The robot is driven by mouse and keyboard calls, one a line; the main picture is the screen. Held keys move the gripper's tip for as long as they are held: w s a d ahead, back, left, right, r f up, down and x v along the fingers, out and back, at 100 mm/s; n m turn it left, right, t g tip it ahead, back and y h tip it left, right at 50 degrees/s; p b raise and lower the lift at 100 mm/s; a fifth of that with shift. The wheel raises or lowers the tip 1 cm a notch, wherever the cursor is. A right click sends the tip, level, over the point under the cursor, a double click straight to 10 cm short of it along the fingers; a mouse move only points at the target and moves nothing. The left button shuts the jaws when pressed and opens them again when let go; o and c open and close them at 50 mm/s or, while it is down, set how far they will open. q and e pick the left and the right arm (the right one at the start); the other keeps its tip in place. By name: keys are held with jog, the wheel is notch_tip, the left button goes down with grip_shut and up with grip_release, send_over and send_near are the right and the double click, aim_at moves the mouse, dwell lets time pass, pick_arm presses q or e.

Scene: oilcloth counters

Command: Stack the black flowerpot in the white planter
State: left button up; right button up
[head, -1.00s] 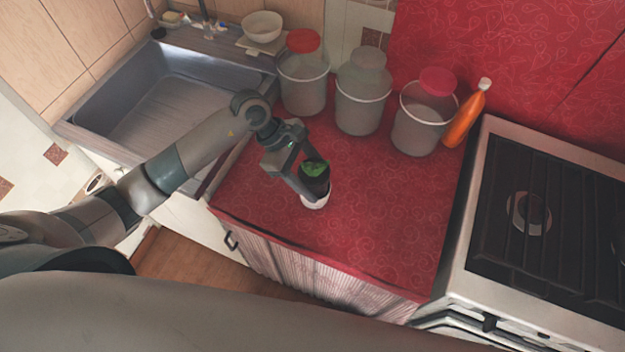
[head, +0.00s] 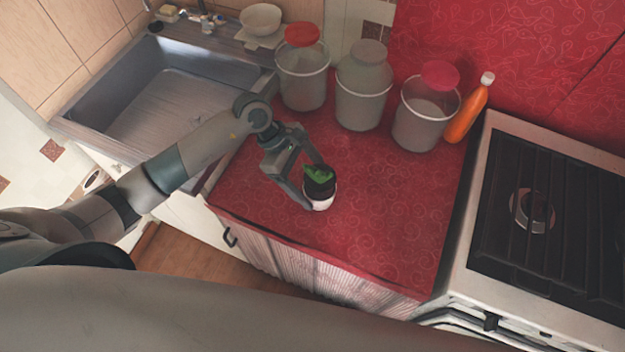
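The black flowerpot (head: 320,190) with a green plant (head: 318,174) in it sits in the white planter (head: 321,204) on the red counter. The planter's white wall shows below the black pot. My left gripper (head: 314,187) is open, with one finger on the near left side and the other behind the pot at its upper side. Whether a finger still touches the pot or planter cannot be told. My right gripper is not in view.
Three lidded buckets (head: 303,85) and an orange bottle (head: 468,112) stand along the back of the red counter (head: 390,205). A sink (head: 165,95) is at left and a stove (head: 550,210) at right. The counter right of the planter is clear.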

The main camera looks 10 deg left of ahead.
pick_arm(q)
jog(key=shift+w+r, duration=0.1)
jog(key=shift+r, duration=0.05)
jog(key=shift+w+r+p, duration=0.1)
jog(key=shift+r+p, duration=0.05)
jog(key=shift+p, duration=0.2)
jog(key=shift+r+p, duration=0.5)
jog(key=shift+p, duration=0.15)
jog(key=shift+w+a+r+b, duration=0.1)
jog(key=shift+a+r+b, duration=0.2)
jog(key=shift+b, duration=0.4)
jog(key=s+b+v, duration=0.1)
jog(key=b+v, duration=0.3)
jog(key=v, duration=0.6)
jog(key=shift+w+a+r, duration=0.25)
jog(key=shift+w+r, duration=0.1)
jog(key=shift+w, duration=0.1)
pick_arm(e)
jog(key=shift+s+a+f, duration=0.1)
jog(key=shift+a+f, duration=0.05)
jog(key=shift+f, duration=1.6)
pick_arm(q)
jog(key=shift+s, duration=0.1)
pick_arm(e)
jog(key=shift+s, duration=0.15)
